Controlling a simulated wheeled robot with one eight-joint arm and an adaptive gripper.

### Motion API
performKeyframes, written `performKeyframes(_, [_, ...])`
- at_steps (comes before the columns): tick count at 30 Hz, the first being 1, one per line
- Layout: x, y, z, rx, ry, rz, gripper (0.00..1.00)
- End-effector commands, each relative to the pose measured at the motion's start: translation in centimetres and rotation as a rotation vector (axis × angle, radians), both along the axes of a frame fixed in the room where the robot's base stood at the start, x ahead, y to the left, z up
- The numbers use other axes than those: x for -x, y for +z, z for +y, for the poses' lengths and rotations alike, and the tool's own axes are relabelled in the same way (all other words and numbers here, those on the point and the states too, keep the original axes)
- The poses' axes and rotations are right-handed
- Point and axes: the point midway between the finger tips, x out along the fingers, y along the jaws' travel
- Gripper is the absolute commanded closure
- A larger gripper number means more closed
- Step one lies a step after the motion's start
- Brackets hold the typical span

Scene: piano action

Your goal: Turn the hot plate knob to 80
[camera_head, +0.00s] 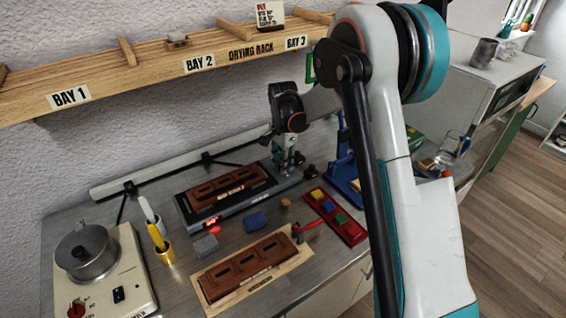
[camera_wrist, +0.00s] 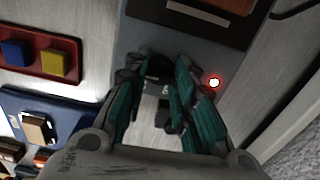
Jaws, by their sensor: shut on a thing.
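A long dark grey plate unit (camera_head: 190,214) lies on the bench below the wall, with a brown slotted block (camera_head: 227,186) on it and a lit red display (camera_head: 211,222) on its front left. I take this unit for the hot plate. My gripper (camera_head: 291,164) points down at its right end. In the wrist view my gripper (camera_wrist: 158,105) has its fingers closed around a small dark part, which I take for the knob. The fingers hide most of it, and its setting cannot be read. A red light (camera_wrist: 214,82) glows beside the fingers.
A beige unit with a red dial (camera_head: 77,309) and a metal pot (camera_head: 86,252) stands at the left. A red tray (camera_head: 338,222) with coloured blocks and a blue stand (camera_head: 342,165) are close on the right. The drying rack (camera_head: 150,66) runs above.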

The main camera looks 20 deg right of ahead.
Motion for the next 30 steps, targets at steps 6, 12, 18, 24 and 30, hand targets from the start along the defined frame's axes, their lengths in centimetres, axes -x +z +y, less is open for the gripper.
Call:
performKeyframes(6, [-0.08, 0.04, 0.00, 0.000, -0.046, -0.002, 1.00])
performKeyframes(12, [-0.09, 0.04, 0.00, 0.000, -0.055, -0.002, 1.00])
performKeyframes(18, [-0.09, 0.04, 0.00, -0.001, -0.055, -0.002, 1.00])
performKeyframes(24, [-0.06, 0.04, 0.00, -0.001, -0.054, -0.002, 0.54])
performKeyframes(30, [-0.03, 0.02, 0.00, 0.000, -0.054, -0.001, 0.54])
